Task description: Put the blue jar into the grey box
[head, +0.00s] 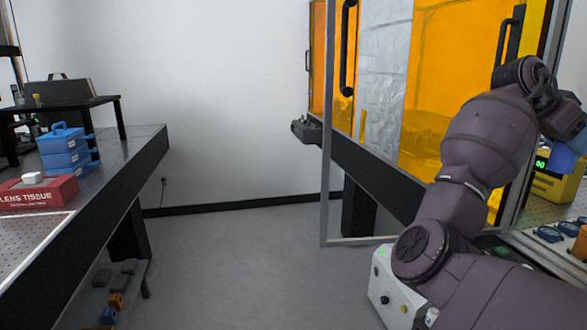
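My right arm comes in from the right, and its wrist end (562,112) is at the right edge, partly cut off. A blue shape (566,158) shows just below the wrist; I cannot tell whether it is the jar, or whether it is held. The fingertips of my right gripper cannot be made out. My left gripper is not in view. I see nothing I can clearly call the grey box. A small blue item (108,316) lies on the low shelf at the left, too small to identify.
A left bench (120,158) carries stacked blue cases (64,158), a red lens tissue box (40,195) and a black riser (60,104). At the right, an orange-panelled enclosure (445,60) stands over a bench with a yellow device (556,187). The floor (240,255) between is clear.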

